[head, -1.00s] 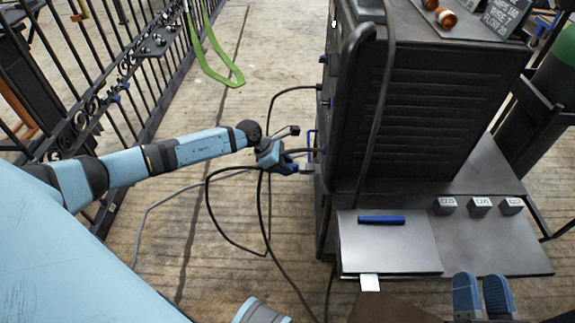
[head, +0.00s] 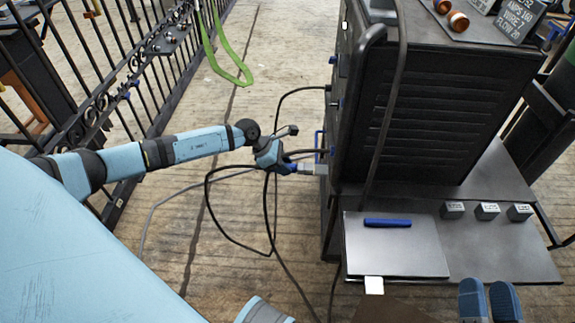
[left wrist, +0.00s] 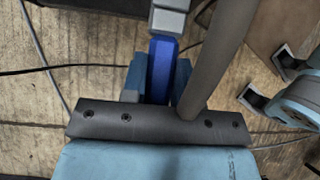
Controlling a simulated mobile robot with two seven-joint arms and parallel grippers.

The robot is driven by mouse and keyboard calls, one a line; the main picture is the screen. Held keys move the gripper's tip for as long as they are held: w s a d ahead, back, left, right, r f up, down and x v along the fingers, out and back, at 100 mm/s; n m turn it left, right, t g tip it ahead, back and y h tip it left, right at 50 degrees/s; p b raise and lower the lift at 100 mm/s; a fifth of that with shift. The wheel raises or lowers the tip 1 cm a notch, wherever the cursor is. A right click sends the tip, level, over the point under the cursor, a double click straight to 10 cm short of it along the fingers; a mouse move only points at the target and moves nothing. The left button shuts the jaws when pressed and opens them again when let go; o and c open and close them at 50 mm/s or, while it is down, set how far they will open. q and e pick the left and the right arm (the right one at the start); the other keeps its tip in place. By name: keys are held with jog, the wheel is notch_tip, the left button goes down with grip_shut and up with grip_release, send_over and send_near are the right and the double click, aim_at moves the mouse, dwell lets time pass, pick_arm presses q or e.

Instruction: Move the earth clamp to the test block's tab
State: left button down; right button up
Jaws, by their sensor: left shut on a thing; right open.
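My left gripper (head: 292,168) is shut beside the left side of the dark cabinet. In the left wrist view a blue piece (left wrist: 161,70), which looks like the earth clamp, sits between its fingers, with a grey metal end (left wrist: 169,18) beyond. In the head view a small grey end (head: 310,169) reaches toward the cabinet; I cannot tell whether it touches anything. My right gripper (head: 487,298) is open and empty at the lower right. I cannot pick out the test block's tab for sure; a white tab (head: 374,285) shows at a grey plate's front edge.
The dark louvred cabinet (head: 440,110) stands on a shelf. The grey plate (head: 400,255) bears a blue bar (head: 387,222); several small labelled blocks (head: 487,211) stand to its right. Dark cables (head: 240,243) loop on the floor. An iron gate (head: 95,105) and a green strap (head: 222,60) are at left.

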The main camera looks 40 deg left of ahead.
pick_arm(q)
jog(key=shift+s+a, duration=0.45)
jog(key=shift+a, duration=0.3)
jog(key=shift+s+a, duration=0.45)
jog(key=shift+a, duration=0.3)
jog(key=shift+s+a, duration=0.45)
jog(key=shift+a, duration=0.3)
jog(key=shift+d, duration=0.1)
dwell(0.3)
